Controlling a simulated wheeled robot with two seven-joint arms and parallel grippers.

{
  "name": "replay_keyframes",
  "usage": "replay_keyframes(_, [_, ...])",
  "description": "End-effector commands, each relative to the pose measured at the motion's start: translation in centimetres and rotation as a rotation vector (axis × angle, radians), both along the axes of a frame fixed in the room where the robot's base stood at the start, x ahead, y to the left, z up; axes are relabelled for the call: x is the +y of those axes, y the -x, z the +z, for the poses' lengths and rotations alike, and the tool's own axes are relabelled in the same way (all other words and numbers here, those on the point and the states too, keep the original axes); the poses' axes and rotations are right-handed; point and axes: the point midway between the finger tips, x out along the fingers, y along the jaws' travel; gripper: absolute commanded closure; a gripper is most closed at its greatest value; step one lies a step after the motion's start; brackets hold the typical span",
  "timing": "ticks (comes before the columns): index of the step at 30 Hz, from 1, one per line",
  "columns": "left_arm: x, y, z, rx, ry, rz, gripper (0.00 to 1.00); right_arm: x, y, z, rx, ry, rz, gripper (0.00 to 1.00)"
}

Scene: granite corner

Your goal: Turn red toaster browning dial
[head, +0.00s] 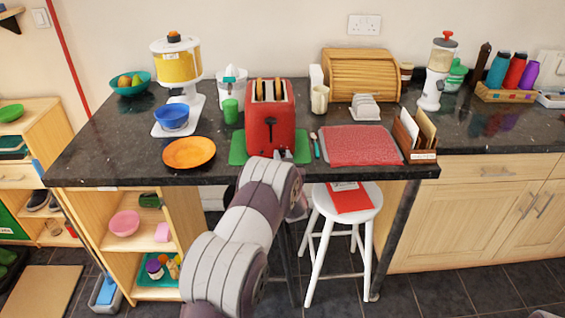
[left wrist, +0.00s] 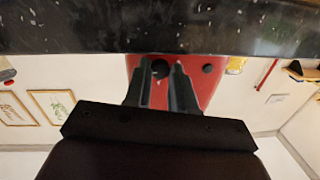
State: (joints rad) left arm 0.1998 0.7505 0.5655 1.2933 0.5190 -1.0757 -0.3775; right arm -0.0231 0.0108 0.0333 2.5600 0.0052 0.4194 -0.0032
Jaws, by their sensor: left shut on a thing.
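The red toaster (head: 271,122) stands on a green mat (head: 237,148) near the front edge of the dark counter, with bread slices in its top slots. My left arm reaches up to its front, and the left gripper (head: 281,156) is at the toaster's lower front. In the left wrist view, which looks upside down, the red toaster front (left wrist: 207,84) fills the middle. My left gripper (left wrist: 163,68) is shut on the black browning dial (left wrist: 160,69), with one finger on either side. Another black round part (left wrist: 207,68) sits beside it. My right gripper is not in view.
An orange plate (head: 189,153) lies left of the toaster, and a red mat (head: 360,146) lies right. A small utensil (head: 315,145) is close by the toaster. A white stool (head: 347,202) stands under the counter's front edge (head: 150,180).

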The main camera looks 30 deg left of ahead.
Motion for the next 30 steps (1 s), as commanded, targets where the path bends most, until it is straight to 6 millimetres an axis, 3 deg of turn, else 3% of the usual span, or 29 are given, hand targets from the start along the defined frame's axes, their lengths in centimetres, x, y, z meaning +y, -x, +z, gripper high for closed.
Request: replay_keyframes(30, [0.1,0.0,-0.4,-0.520,0.812,0.014,1.00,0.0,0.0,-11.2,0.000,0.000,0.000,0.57])
